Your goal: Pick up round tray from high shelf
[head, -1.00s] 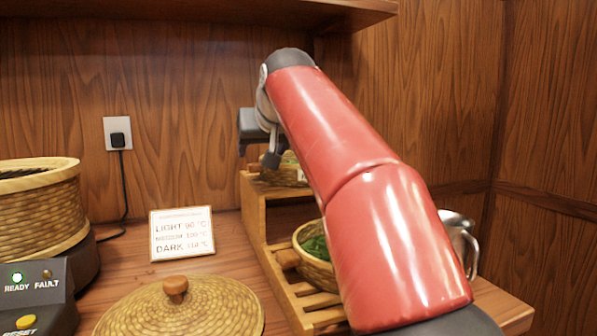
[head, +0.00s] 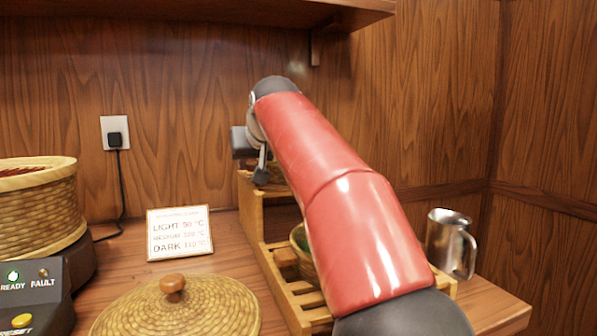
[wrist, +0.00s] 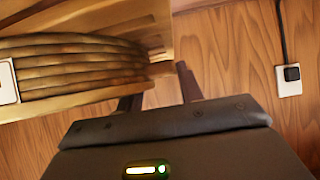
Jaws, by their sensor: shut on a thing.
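The round woven tray (wrist: 75,70) fills the upper left of the wrist view, its coiled side seen close up. In the head view only a small part of the tray (head: 277,173) shows, on the top level of a stepped wooden rack (head: 251,205), mostly hidden by my arm. My gripper (head: 261,174) is at the tray's left side. In the wrist view my gripper (wrist: 160,78) has its fingers at the end of the tray's rim and is shut on it. I cannot tell whether the tray is clear of the rack.
A second basket (head: 303,255) with green leaves sits lower on the rack, partly behind my arm. A steel jug (head: 450,243) stands right. A woven lid (head: 180,308), a temperature sign (head: 179,234) and a large basket (head: 38,205) are left. A wall shelf (head: 200,12) hangs above.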

